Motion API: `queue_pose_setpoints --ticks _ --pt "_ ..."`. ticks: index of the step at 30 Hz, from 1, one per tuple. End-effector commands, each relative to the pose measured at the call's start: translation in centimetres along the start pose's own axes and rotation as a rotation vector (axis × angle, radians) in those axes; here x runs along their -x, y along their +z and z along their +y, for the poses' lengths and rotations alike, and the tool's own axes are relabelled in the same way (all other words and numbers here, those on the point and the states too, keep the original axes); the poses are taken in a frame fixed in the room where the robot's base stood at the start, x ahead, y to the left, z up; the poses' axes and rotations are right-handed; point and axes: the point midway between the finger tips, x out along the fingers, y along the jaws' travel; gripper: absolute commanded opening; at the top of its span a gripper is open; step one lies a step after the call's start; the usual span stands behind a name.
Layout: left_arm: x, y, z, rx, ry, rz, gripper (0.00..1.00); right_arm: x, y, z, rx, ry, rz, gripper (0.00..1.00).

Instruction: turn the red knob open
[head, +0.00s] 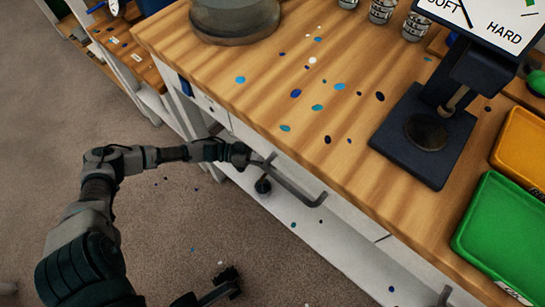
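The red knob does not show in the head view. My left arm comes in from the left, and my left gripper (262,172) is at the front of the white cabinet, below the wooden table edge. It is beside a grey bar handle (298,190) and overlaps its near end in the picture; whether they touch is unclear. Its fingers are dark and small, so their opening is unclear. A dark gripper part (222,284) at the bottom edge, over the floor, seems to be my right gripper; most of it is cut off.
The wooden table (240,105) has blue spots. On it are a round grey-brown object (235,20), a dark gauge stand (425,135) with a SOFT/HARD dial, several small jars (382,10), a green tray (500,235) and a yellow tray (522,150). Carpet (60,130) is open at left.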

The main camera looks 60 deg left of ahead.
Motion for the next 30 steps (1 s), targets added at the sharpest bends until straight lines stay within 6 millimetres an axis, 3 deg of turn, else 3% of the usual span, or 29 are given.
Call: queue_pose_setpoints --ticks 5,6,8,24,30 --pt "0.2 0.5 0.0 0.002 -0.005 -0.01 0.03 0.1 0.1 0.0 0.0 0.001 -0.001 0.0" --pt "0.2 0.5 0.0 0.002 -0.005 -0.01 0.48 0.1 0.1 0.0 0.0 0.001 -0.001 0.0" --pt "0.2 0.4 0.0 0.002 -0.004 -0.009 0.63 0.1 0.1 0.0 0.0 0.001 -0.001 0.0" --pt "0.1 0.0 0.0 -0.001 -0.002 -0.003 0.63 0.1 -0.1 0.1 0.001 0.001 0.0 0.0" --pt "2.2 0.2 0.0 -0.001 -0.003 -0.007 0.63 0.0 -0.5 0.0 0.0 0.0 0.004 0.0"
